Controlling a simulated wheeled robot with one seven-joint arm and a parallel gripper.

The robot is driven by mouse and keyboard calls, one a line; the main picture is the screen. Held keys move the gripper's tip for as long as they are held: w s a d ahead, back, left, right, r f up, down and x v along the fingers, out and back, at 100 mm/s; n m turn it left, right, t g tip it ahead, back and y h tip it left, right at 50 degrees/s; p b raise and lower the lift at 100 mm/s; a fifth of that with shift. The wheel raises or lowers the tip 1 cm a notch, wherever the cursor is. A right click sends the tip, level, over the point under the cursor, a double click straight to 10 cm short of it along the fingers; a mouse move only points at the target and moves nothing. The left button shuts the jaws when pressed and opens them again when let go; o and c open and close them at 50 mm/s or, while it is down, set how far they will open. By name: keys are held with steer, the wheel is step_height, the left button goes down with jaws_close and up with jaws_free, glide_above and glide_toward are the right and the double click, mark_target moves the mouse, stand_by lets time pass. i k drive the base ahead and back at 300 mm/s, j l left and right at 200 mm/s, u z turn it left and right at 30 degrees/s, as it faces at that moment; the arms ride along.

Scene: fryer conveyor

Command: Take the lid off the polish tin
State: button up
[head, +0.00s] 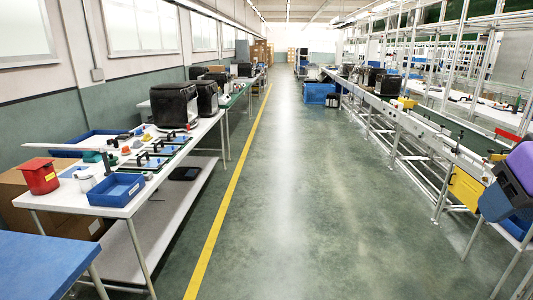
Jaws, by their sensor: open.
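I cannot make out a polish tin or its lid for certain in the head view. A red container (40,176) with a flat, wider top stands at the near left end of the white workbench (143,203). A small whitish can (86,181) stands to its right, behind a blue tray. Either is too small to identify as the tin.
A blue tray (118,189) sits at the bench's near edge, with black-handled fixtures (152,160) and black fryers (174,106) farther along. A blue table (42,265) fills the lower left corner. A conveyor (425,128) runs along the right. The middle floor (300,200) is clear.

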mark_target(111, 159)
steer(key=i+z, duration=0.2)
steer(key=i, duration=3.35)
steer(key=i+l+u, duration=0.15)
steer(key=i+u, duration=0.25)
steer(key=i, duration=0.2)
steer(key=i+l+u, duration=0.4)
steer(key=i, duration=0.15)
steer(key=i+l+u, duration=1.15)
steer(key=l+u, duration=0.15)
steer(key=l, duration=0.2)
steer(key=u, duration=1.5)
